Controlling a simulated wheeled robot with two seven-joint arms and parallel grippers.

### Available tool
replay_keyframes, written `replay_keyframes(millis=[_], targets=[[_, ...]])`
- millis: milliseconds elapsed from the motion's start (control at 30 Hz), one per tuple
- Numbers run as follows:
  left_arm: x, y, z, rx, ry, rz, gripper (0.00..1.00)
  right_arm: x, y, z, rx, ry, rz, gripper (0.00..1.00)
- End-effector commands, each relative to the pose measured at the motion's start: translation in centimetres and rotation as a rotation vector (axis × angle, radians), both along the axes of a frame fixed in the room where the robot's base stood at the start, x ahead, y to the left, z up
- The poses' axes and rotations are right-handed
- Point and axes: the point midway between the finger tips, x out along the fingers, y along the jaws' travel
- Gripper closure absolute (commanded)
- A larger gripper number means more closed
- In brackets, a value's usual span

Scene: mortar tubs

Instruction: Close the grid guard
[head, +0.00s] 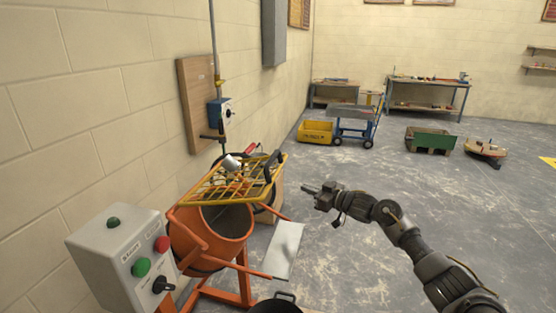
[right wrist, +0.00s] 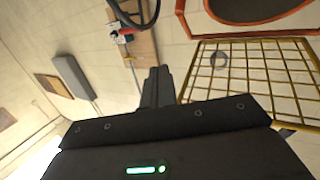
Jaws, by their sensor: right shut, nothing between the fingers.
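The yellow grid guard (head: 212,189) is a wire frame over the back of the orange mixer drum (head: 198,254) in the head view. It stands open, and the drum's mouth shows uncovered in front of it. In the right wrist view the grid guard (right wrist: 262,82) fills the right side, with the drum's orange rim (right wrist: 290,24) above it. My right gripper (head: 306,189) is shut and empty, to the right of the guard and apart from it. Its fingers (right wrist: 157,82) point up beside the guard's left edge in the wrist view. My left gripper is not in view.
A grey control box (head: 120,258) with green and red buttons stands at the front left. A pale metal sheet (head: 284,249) is right of the drum, and a black tub (head: 277,305) is at the bottom edge.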

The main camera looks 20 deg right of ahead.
Motion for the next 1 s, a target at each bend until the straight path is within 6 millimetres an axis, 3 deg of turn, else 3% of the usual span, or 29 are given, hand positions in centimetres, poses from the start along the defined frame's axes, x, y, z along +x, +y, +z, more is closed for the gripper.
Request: replay_keyframes(millis=[33, 100, 200, 300, 400, 567, 767, 1000], targets=[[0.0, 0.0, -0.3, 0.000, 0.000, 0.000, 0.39, -0.6, 0.9, 5.3, 0.022, -0.041, 0.078, 1.00], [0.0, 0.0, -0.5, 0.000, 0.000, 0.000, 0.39, -2.5, 2.4, 11.1, 0.053, -0.055, 0.190, 1.00], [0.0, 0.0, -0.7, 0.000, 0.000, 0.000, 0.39, -5.6, 4.1, 16.8, 0.069, -0.039, 0.320, 1.00], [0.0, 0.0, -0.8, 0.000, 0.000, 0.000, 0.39, -8.2, 5.0, 19.9, 0.067, -0.010, 0.399, 1.00], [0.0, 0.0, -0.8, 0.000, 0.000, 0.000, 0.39, -9.5, 5.4, 21.2, 0.066, 0.013, 0.435, 1.00], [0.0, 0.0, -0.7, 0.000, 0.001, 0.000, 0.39, -9.8, 5.6, 21.5, 0.068, 0.024, 0.444, 1.00], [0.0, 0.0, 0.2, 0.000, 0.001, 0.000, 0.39, -8.8, 7.2, 21.7, 0.070, 0.021, 0.445, 1.00], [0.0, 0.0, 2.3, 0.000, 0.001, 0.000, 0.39, -6.1, 11.3, 21.6, 0.071, 0.022, 0.444, 1.00]])
